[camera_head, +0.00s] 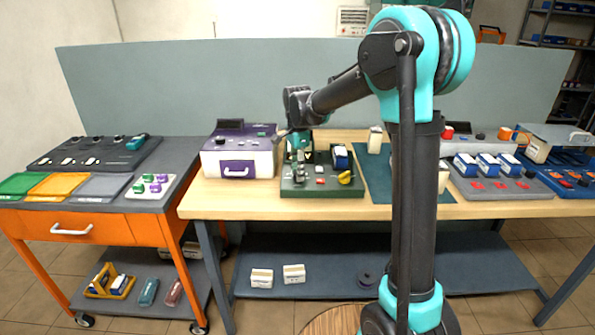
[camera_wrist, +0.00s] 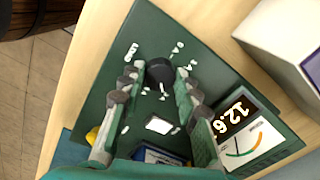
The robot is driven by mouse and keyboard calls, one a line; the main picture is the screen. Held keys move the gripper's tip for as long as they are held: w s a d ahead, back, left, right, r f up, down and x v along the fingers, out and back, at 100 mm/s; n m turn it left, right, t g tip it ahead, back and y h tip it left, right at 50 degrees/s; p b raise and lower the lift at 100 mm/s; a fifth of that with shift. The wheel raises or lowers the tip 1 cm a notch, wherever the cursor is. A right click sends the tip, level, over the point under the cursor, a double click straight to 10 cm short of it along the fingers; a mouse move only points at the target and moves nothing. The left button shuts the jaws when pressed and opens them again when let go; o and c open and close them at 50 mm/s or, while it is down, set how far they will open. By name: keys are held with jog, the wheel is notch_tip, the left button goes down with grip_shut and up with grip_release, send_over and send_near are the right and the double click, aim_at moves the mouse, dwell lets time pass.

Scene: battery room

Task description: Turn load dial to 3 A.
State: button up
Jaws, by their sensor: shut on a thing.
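The load tester (camera_head: 328,190) is a dark green panel on the wooden bench in the head view. In the wrist view its face (camera_wrist: 120,85) carries a black round load dial (camera_wrist: 160,72) ringed by small white marks and labels, too small to read surely. My gripper (camera_wrist: 161,69) has its two fingers on either side of the dial, shut on it. In the head view my gripper (camera_head: 299,150) reaches down over the panel's left part. The dial's pointer setting is not clear.
A blue-and-white battery (camera_head: 342,158) and a yellow knob (camera_head: 346,177) sit on the panel's right side. A white and purple box (camera_head: 238,160) stands just left. A charger with batteries (camera_head: 500,185) is farther right. Coloured trays (camera_head: 55,186) lie on the orange cart.

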jog(key=o, duration=1.2)
jog(key=shift+c, duration=0.2)
notch_tip(320, 180, up, 12)
jog(key=s+d+f+n, duration=0.2)
jog(key=s+d+f, duration=0.1)
jog(key=d, duration=0.1)
jog(key=s+d+f+n+t, duration=0.1)
jog(key=s+d+f+n, duration=0.1)
jog(key=s+d+f, duration=0.2)
jog(key=s+d+f+n+t, duration=0.1)
jog(key=s+d+f+n, duration=0.1)
jog(key=s+d+f, duration=0.1)
jog(key=shift+s+d+f, duration=0.15)
jog(key=shift+s+d, duration=0.1)
jog(key=shift+d, duration=0.25)
jog(key=s+d+f+n+t, duration=0.1)
jog(key=s+d+f+n, duration=0.2)
jog(key=s+f, duration=0.3)
jog(key=s+d+f+n+t, duration=0.1)
jog(key=s+d+f+n, duration=0.3)
jog(key=s, duration=0.6)
notch_tip(320, 180, down, 2)
jog(key=shift+d+f+n, duration=0.1)
jog(key=shift+d+n, duration=0.2)
jog(key=shift+d, duration=0.1)
